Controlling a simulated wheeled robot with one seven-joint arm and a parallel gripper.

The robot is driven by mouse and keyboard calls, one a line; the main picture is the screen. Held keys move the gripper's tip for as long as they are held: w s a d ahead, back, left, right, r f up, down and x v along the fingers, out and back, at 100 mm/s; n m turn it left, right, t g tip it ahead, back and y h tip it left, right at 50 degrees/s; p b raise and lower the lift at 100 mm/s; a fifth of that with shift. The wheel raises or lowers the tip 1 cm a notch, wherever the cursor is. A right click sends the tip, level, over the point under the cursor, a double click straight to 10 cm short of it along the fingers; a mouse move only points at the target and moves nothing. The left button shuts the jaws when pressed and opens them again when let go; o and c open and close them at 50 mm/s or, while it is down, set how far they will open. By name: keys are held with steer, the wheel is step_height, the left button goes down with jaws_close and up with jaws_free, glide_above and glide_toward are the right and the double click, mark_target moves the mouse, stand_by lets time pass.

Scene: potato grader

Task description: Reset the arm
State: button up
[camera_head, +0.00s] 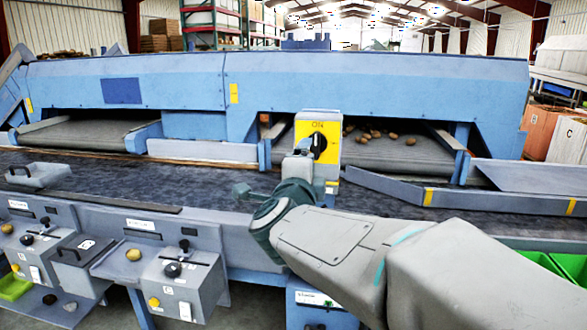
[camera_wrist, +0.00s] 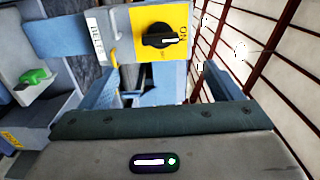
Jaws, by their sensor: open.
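My arm reaches from the lower right of the head view to a switch box (camera_head: 331,172) at the middle of the machine. My gripper (camera_head: 300,148) is close in front of the box, at the left of its yellow plate (camera_head: 329,156). The plate carries a black rotary knob (camera_head: 317,141) below the word ON.
Potatoes (camera_head: 370,136) lie on the right-hand belt under the blue hood (camera_head: 390,85). Control boxes (camera_head: 183,285) with knobs stand at the front left. Green crates (camera_head: 540,264) are at the lower right.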

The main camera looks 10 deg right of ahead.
steer(key=s+a+f+n+g+y+p, duration=0.3)
steer(key=s+f+n+g+y, duration=0.55)
steer(key=n, duration=0.65)
steer(key=s+d+f+n+g+h+p, duration=0.1)
steer(key=s+d+f+n+g, duration=0.2)
steer(key=s+f, duration=0.2)
steer(key=s+d+f+n+g+h, duration=0.2)
steer(key=s+d+f+n+g, duration=0.1)
steer(key=s, duration=0.7)
step_height(320, 180, down, 2)
steer(key=shift+d+f+p, duration=0.25)
steer(key=shift+d+p, duration=0.15)
steer(key=shift+d, duration=0.4)
